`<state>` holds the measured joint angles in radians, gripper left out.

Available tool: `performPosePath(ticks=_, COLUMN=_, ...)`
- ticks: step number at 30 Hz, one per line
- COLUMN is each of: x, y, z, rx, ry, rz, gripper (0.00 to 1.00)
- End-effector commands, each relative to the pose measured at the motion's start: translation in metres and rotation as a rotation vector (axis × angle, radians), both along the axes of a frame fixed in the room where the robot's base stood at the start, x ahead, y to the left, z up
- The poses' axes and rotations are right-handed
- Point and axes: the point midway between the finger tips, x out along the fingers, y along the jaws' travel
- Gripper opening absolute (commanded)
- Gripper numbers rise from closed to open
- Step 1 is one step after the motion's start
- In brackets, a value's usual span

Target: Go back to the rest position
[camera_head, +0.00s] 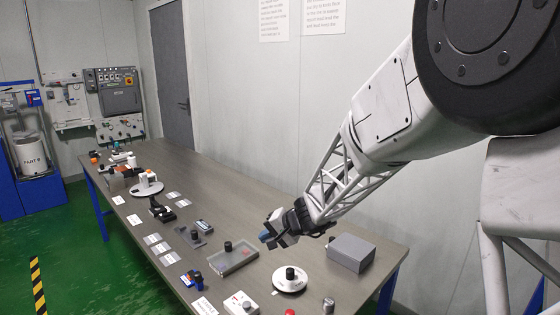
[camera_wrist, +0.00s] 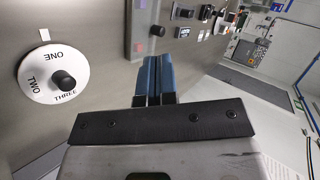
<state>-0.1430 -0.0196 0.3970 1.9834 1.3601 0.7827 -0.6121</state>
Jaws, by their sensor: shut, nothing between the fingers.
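My gripper (camera_head: 266,237) is above the near part of the long table (camera_head: 218,187) in the head view, held in the air by my arm from the right. In the wrist view its two blue fingers (camera_wrist: 153,80) lie against each other, shut and empty. A white round dial (camera_head: 290,280) with a black knob is on the table below and to the right of the gripper in the head view. In the wrist view the dial (camera_wrist: 40,75) is left of the fingers and reads ONE, TWO, THREE. The gripper touches nothing that I can see.
A grey box (camera_head: 351,252) stands right of the dial. A grey tray (camera_head: 233,260) with a black knob lies left of it. Several small devices and labels line the table. The far right strip is clear.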

Motion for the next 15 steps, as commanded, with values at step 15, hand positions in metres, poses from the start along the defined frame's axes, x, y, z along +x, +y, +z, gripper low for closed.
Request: performPosePath(ticks=15, x=-0.13, y=-0.066, z=0.067, rx=-0.238, ry=-0.003, rz=0.14, gripper=0.0)
